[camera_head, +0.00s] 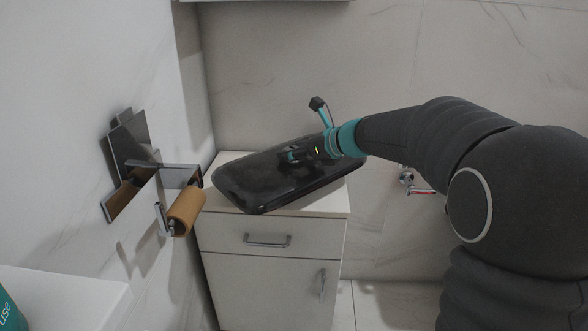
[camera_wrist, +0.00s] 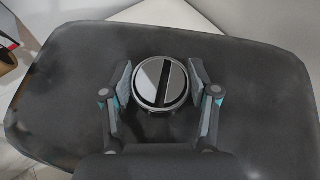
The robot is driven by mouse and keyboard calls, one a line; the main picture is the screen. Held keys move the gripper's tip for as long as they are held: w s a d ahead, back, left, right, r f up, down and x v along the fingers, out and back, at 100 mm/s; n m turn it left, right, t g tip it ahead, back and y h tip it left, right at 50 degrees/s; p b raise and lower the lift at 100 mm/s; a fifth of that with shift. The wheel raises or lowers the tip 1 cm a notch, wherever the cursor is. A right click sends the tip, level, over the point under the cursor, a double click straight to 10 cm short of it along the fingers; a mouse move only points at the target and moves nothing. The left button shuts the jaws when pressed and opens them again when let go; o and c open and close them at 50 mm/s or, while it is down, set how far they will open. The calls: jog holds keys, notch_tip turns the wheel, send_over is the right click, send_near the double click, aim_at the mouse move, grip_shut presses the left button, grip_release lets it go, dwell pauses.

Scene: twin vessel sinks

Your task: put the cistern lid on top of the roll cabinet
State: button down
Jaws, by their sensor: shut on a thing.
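The cistern lid (camera_head: 255,185) is a dark, rounded slab with a round chrome button in its middle. In the head view it lies over the top of the white roll cabinet (camera_head: 270,272), skewed to it and slightly tilted in the picture. I cannot tell whether it touches the cabinet top. My gripper (camera_head: 290,154) is at the button. In the wrist view my gripper (camera_wrist: 160,85) has a finger on each side of the chrome button (camera_wrist: 161,84), shut on it. The lid (camera_wrist: 245,90) fills most of that view, with a white cabinet corner (camera_wrist: 170,12) behind it.
A toilet paper roll holder with a brown roll (camera_head: 187,211) sticks out from the left wall, close to the lid's left end. A chrome wall plate (camera_head: 128,145) is above it. A white ledge (camera_head: 60,295) is at lower left. A chrome valve (camera_head: 407,177) is right of the cabinet.

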aim_at(294, 164)
notch_tip(294, 164, down, 4)
jog(key=shift+b, duration=0.6)
jog(key=shift+w+a+f, duration=0.1)
jog(key=shift+w+f, duration=0.1)
jog(key=shift+f, duration=0.15)
jog(key=shift+f, duration=0.1)
jog(key=shift+c, duration=1.4)
grip_release()
jog(key=shift+f, duration=0.1)
